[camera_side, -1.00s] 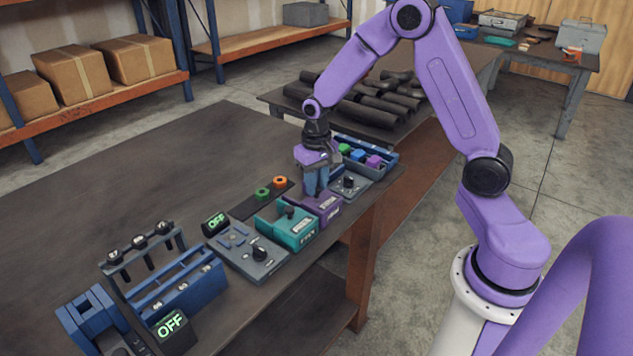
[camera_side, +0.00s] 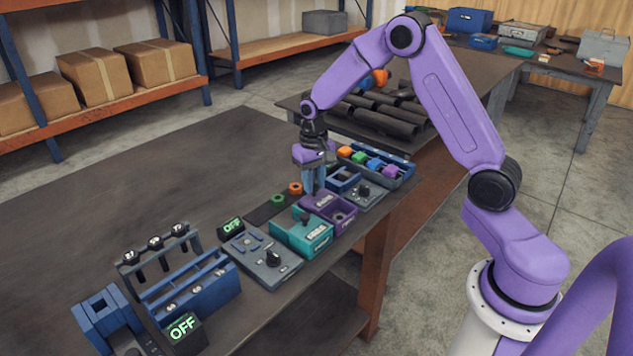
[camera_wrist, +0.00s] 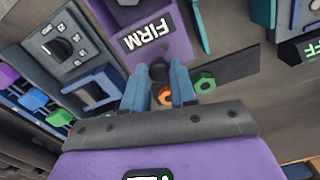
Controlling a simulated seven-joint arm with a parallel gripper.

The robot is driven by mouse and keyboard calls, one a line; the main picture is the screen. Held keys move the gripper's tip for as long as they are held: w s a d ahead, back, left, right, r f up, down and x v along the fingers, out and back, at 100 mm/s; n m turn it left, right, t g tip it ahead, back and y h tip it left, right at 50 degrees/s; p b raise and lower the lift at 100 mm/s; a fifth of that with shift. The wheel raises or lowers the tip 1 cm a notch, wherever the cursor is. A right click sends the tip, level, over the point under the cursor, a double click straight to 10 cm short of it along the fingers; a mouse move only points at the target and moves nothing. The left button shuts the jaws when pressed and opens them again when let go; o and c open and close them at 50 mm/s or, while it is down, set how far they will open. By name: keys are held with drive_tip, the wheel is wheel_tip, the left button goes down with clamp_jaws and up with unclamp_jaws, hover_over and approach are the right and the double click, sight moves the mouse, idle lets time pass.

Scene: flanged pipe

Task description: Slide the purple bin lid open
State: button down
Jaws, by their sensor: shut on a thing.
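The purple bin (camera_side: 343,222) stands near the front edge of the workbench, right of a teal bin. Its purple lid (camera_side: 323,199) sits back from the front, and the front part of the bin is uncovered with something dark inside. In the wrist view the lid (camera_wrist: 172,45) carries a label reading FIRM. My gripper (camera_side: 313,190) is over the back end of the lid. In the wrist view its blue fingers (camera_wrist: 160,95) are closed around a dark knob (camera_wrist: 160,72) on the lid, partly hidden between them.
The teal bin (camera_side: 302,238) has its own dark knob. Green (camera_side: 278,199) and orange (camera_side: 295,188) rings lie on a dark strip behind the bins. A grey box with a dial (camera_side: 363,191) and a blue tray of coloured blocks (camera_side: 375,165) stand to the right. The bench's back left is clear.

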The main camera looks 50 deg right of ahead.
sight(314, 186)
drive_tip(key=c, duration=0.9)
unclamp_jaws()
drive_tip(key=shift+r, duration=0.1)
wheel_tip(314, 186, up, 17)
drive_tip(key=shift+r, duration=0.15)
drive_tip(key=s+a, duration=0.1)
drive_tip(key=s, duration=1.5)
drive_tip(key=shift+a, duration=0.3)
